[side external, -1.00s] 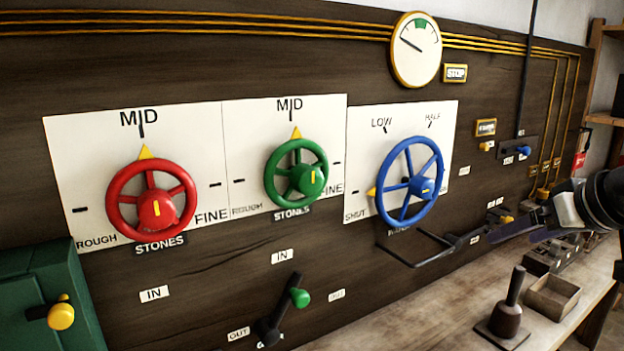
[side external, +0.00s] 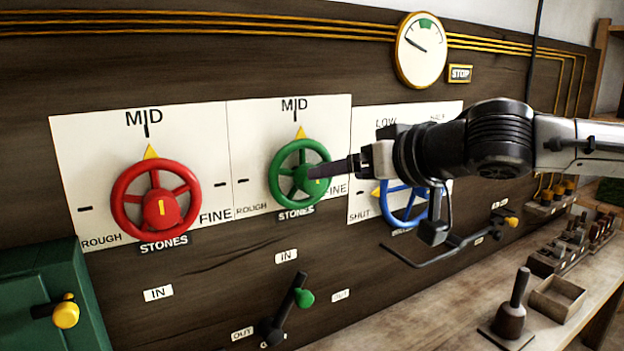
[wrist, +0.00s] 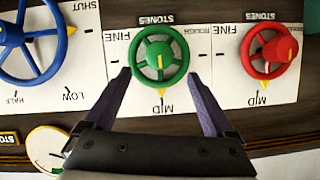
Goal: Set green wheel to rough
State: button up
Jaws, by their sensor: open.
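The green wheel (side external: 288,178) is mounted on a white plate marked ROUGH at left, MID at top and FINE at right. Its yellow pointer (side external: 301,132) stands at MID. My gripper (side external: 316,170) is at the wheel's right side in the side view and hides part of it. In the wrist view, which is upside down, the green wheel (wrist: 160,57) lies between and just beyond the tips of my two spread fingers (wrist: 157,76). The gripper is open and holds nothing. I cannot tell whether a fingertip touches the rim.
A red wheel (side external: 155,201) is at left, pointer at MID. A blue wheel (side external: 406,203) at right is partly hidden behind my arm. A lever with a green knob (side external: 304,297) sits below. A round gauge (side external: 421,50) is above. A bench (side external: 440,315) holds a wooden box (side external: 556,298).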

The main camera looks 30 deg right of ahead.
jog(key=x, duration=0.9)
jog(key=shift+w+f, duration=0.1)
jog(key=shift+w, duration=0.2)
jog(key=c, duration=1.4)
